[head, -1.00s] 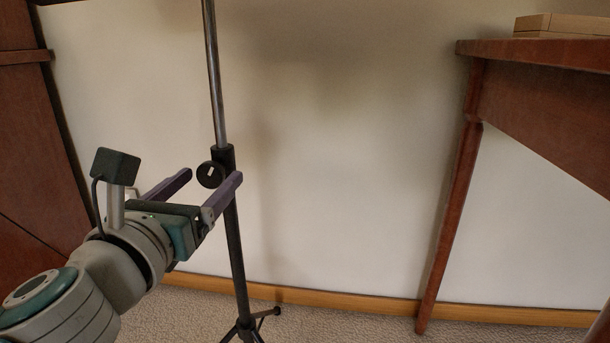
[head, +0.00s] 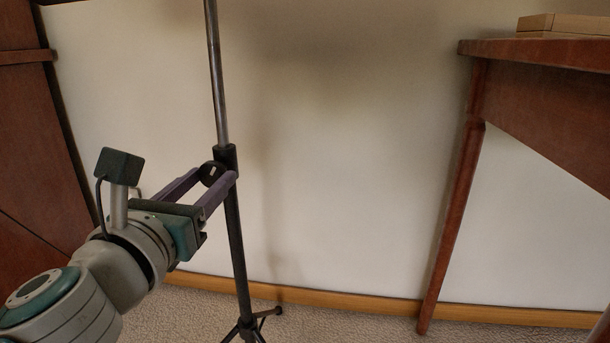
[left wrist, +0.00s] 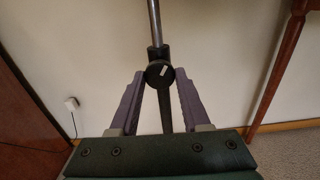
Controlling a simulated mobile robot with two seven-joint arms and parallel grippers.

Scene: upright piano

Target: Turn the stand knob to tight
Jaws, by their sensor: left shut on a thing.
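The stand knob (head: 211,171) is a round black knob with a small white mark, on the black collar of an upright stand (head: 240,262) with a thin metal upper pole. My left gripper (head: 222,173) has its purple fingers on either side of the knob and is shut on it. In the left wrist view the knob (left wrist: 159,74) sits between the fingertips, its white mark slanted slightly to the right of upright. Part of the knob is hidden by the fingers in the head view. My right gripper is not in view.
A wooden table (head: 540,47) with a light box (head: 563,24) on it stands at the right. A brown wooden panel (head: 25,140) is at the left. A pale wall (head: 350,160) lies behind the stand, above carpet (head: 350,322).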

